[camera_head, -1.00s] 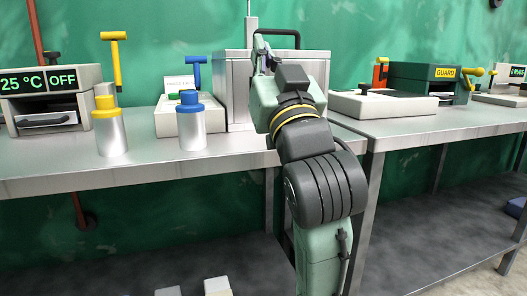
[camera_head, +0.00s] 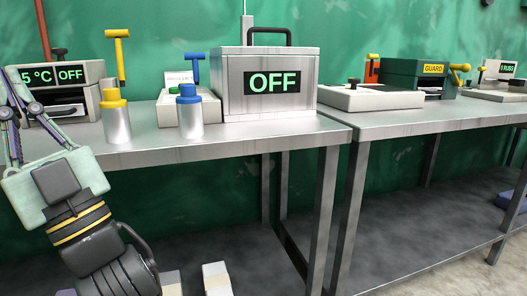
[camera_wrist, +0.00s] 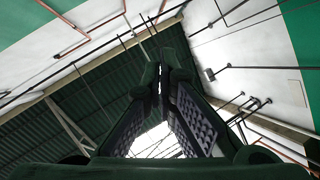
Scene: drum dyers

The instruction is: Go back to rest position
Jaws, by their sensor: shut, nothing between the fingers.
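My gripper (camera_head: 8,95) is at the left edge of the head view, in front of the left bench and partly covering the 5 °C box there. Its fingers point up and hold nothing. In the wrist view the two fingers (camera_wrist: 162,78) come together at their tips, with a gap between them lower down. Behind them are only the roof and walls.
The left bench (camera_head: 255,137) holds a yellow-capped cylinder (camera_head: 116,125), a blue-capped cylinder (camera_head: 189,113) and a metal box reading OFF (camera_head: 268,104). The right bench (camera_head: 410,121) bears a GUARD device (camera_head: 433,82). Pale blocks (camera_head: 216,280) lie low in front.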

